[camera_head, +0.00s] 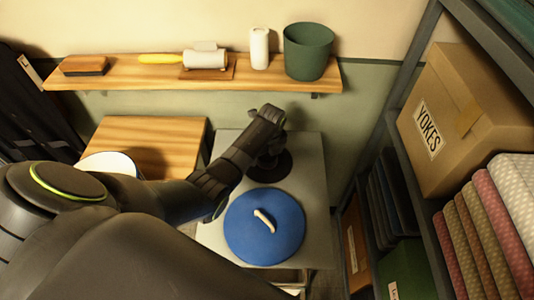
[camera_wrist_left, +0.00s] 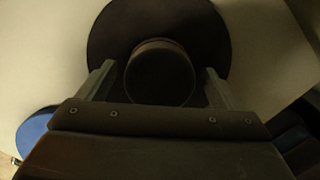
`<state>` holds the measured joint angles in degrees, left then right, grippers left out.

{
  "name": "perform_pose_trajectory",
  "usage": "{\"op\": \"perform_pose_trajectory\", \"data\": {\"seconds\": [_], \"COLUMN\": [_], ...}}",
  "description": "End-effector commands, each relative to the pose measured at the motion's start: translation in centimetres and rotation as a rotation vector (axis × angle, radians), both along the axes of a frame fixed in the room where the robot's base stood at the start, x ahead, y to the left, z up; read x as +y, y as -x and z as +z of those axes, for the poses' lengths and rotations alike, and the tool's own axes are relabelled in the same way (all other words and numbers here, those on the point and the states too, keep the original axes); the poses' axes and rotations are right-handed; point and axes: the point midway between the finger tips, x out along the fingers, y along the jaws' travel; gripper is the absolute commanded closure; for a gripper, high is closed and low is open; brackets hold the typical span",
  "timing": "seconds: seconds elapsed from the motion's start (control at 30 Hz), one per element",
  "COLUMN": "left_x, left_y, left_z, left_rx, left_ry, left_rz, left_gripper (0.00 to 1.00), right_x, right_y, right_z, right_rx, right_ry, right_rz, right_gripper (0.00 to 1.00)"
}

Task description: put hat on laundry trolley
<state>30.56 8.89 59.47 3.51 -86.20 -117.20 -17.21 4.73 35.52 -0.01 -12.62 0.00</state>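A dark, round-brimmed hat (camera_head: 284,166) lies on a pale grey top (camera_head: 312,190), behind a blue round lid. My left gripper (camera_head: 270,142) reaches over it from the left and partly hides it in the head view. In the left wrist view the hat's crown (camera_wrist_left: 160,78) stands between the two fingers (camera_wrist_left: 158,88), with a gap on each side. The fingers are open over the wide brim. I cannot tell whether the pale top belongs to the laundry trolley. My right gripper is not in view.
The blue lid (camera_head: 250,236) with a beige handle is close in front of the hat. A wooden top (camera_head: 150,135) and a white round container (camera_head: 112,160) are at left. A wall shelf (camera_head: 130,75) runs behind. A rack with a box (camera_head: 470,110) bounds the right.

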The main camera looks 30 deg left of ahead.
Motion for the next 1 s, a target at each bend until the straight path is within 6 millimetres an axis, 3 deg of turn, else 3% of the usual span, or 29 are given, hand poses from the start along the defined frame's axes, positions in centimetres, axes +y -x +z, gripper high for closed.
{"op": "perform_pose_trajectory", "data": {"seconds": [0.37,0.8,1.0], "left_x": [0.0,-0.6,-0.8], "left_y": [0.0,0.3,0.4], "left_z": [0.6,6.2,7.6], "left_rx": [-0.002,-0.003,-0.002], "left_ry": [0.0,0.001,0.001], "left_rz": [0.0,0.001,0.001], "left_gripper": [0.14,0.14,0.14], "right_x": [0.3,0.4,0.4], "right_y": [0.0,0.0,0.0], "right_z": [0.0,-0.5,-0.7], "right_rx": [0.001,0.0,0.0], "right_ry": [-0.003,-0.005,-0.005], "right_rz": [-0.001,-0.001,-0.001], "right_gripper": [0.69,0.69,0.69]}}
